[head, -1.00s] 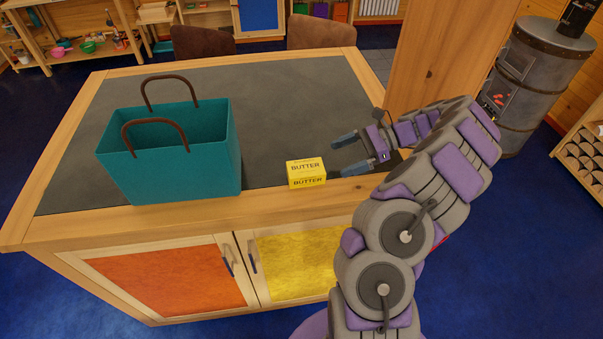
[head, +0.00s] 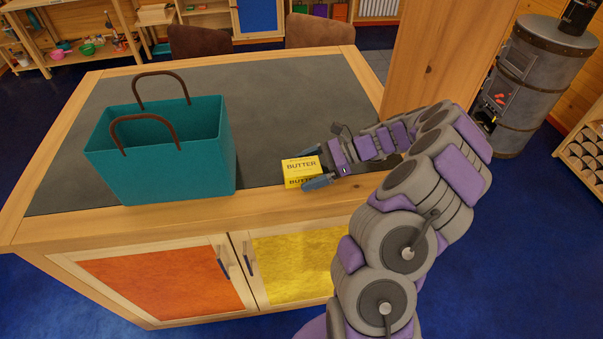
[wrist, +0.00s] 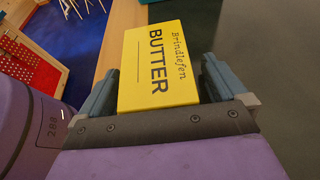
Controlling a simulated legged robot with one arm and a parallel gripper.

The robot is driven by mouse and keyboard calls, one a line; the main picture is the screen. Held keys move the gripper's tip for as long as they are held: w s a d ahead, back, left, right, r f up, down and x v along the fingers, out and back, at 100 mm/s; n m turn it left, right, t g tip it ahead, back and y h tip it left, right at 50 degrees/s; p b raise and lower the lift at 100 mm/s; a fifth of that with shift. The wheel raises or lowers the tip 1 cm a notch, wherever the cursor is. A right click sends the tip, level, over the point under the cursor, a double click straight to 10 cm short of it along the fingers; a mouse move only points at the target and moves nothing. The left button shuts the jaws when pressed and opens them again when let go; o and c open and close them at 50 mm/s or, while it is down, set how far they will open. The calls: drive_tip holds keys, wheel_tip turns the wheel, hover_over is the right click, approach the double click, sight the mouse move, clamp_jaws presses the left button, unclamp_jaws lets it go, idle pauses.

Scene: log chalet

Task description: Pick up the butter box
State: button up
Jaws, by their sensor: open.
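The yellow butter box (head: 301,168) sits on the dark counter top near its front edge, to the right of the teal bag. My gripper (head: 318,172) is low at the counter with its open fingers around the box; the near finger crosses in front of the box's lower right corner. In the wrist view the butter box (wrist: 155,68) lies between the two fingers (wrist: 160,90), its lettered top facing the camera. On the right, I cannot tell whether the finger touches the box.
A teal bag (head: 165,160) with brown handles stands on the counter (head: 280,100) to the left. A wooden post (head: 440,55) rises at the right end. Two brown chairs stand behind. The counter's middle is clear.

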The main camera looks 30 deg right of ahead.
drive_tip(key=shift+d, duration=0.2)
drive_tip(key=shift+a, duration=0.45)
drive_tip(key=c, duration=0.7)
drive_tip(key=shift+d, duration=0.25)
drive_tip(key=c, duration=0.5)
